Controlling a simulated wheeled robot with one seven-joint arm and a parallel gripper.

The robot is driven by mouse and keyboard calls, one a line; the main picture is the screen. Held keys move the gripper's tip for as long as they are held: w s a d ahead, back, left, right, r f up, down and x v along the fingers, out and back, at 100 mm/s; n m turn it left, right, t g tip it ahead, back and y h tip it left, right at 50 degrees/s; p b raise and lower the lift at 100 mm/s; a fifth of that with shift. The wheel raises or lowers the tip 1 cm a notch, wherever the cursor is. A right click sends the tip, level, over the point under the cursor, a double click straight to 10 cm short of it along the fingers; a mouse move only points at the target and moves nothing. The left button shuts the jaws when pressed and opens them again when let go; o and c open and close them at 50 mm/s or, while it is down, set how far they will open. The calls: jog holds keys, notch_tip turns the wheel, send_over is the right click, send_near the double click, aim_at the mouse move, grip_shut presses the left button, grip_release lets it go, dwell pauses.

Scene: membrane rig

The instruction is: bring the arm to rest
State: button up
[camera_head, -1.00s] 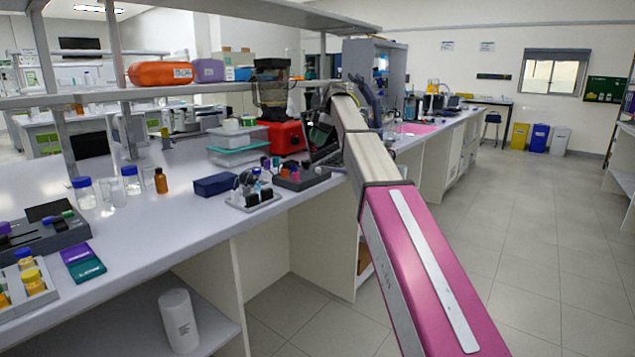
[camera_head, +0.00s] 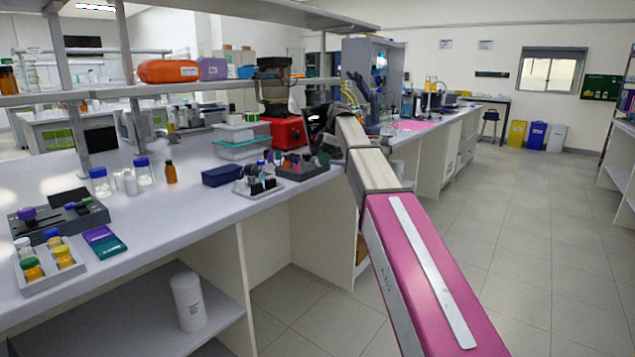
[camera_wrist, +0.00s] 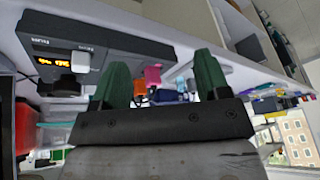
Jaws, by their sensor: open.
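My gripper (camera_wrist: 162,80) shows in the wrist view as two green fingers, spread apart with nothing held between them. In the head view my arm (camera_head: 420,270) reaches forward over the bench's front edge. Its far end is by the red-based machine, and the gripper there is too small and partly hidden to make out clearly. In the wrist view a dark grey device (camera_wrist: 130,55) with a lit orange display is beyond and left of the fingers. Small pink and orange items (camera_wrist: 152,74) show between the fingers, farther off.
The long bench (camera_head: 150,225) holds bottles, a blue box (camera_head: 222,175), a rack of dark-capped items (camera_head: 258,188), stacked tubs (camera_head: 242,148) and the red-based machine (camera_head: 287,131). A shelf (camera_head: 190,90) runs above it. The floor (camera_head: 540,240) to the right is clear.

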jog(key=s+d+f+m, duration=0.3)
jog(key=s+f, duration=0.1)
jog(key=f, duration=0.4)
jog(key=s+d+f+m, duration=0.2)
jog(key=s+f+m, duration=0.1)
jog(key=f, duration=0.5)
jog(key=s+d+f+m+h, duration=0.1)
jog(key=s+d+f+m, duration=0.3)
jog(key=s+f, duration=0.4)
jog(key=s+d+f+m+h, duration=0.1)
jog(key=s+d+f+m, duration=0.3)
jog(key=s+f, duration=0.5)
jog(key=s+d+f+m+t+h, duration=0.1)
jog(key=s+d+f+m, duration=0.3)
jog(key=s+f, duration=0.5)
jog(key=shift+s+m+h, duration=0.3)
jog(key=shift+h, duration=0.1)
